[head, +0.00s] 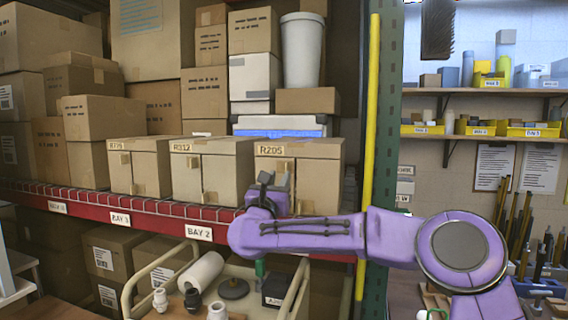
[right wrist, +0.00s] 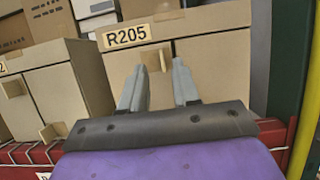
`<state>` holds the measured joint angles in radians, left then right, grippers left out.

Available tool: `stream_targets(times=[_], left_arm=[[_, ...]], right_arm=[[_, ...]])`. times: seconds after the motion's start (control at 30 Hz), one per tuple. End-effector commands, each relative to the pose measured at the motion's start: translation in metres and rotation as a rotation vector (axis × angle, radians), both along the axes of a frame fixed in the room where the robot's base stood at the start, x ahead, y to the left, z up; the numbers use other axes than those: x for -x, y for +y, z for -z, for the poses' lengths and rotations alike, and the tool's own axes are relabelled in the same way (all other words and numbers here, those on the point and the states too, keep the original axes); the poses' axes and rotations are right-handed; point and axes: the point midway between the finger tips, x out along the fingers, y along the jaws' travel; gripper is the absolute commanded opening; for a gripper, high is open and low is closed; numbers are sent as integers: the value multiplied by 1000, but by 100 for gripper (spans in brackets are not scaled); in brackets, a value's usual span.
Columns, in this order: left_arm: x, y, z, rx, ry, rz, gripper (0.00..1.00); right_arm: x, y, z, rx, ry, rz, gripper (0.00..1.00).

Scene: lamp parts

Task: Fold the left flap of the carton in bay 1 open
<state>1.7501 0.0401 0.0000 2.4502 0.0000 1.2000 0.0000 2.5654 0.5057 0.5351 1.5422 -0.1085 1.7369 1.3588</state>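The carton marked R205 (head: 318,172) stands closed on the red-edged shelf, rightmost of three similar cartons; no bay 1 label is readable, and my right arm covers the shelf edge there. Its front has two flaps meeting at a vertical seam. It fills the middle of the right wrist view (right wrist: 215,50), where a small tan tab (right wrist: 156,58) shows on the front. My right gripper (head: 274,182) is in front of this carton's left part. In the right wrist view its two grey fingers (right wrist: 158,85) are apart, pointing at the front near the tab. Contact cannot be told. My left gripper is out of view.
Cartons R312 (head: 220,170) and R779 (head: 145,170) stand closed to the left, above the labels BAY 2 (head: 198,232) and BAY 3 (head: 120,218). A yellow post (head: 369,120) and a green upright (head: 388,130) border the shelf on the right. A cart (head: 150,270) with lamp parts stands below.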

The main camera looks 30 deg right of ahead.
Motion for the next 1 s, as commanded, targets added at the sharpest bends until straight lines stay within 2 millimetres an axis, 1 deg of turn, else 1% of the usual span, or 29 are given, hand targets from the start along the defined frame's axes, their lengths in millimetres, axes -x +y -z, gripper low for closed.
stream_targets(times=[0.03,0.2,0.37,0.6,0.67,0.7,1.0], left_arm=[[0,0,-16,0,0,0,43],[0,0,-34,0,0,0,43],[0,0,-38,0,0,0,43],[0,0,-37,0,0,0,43],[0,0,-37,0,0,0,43],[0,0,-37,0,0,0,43],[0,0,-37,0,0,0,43]], right_arm=[[-7,-9,-12,0,3,4,31],[-25,-31,-22,0,1,3,31],[-33,-40,-23,1,1,2,31],[-34,-40,-22,1,0,0,31],[-34,-40,-22,1,0,0,11],[-34,-40,-22,1,0,0,0],[-33,-40,-21,1,1,0,0]])
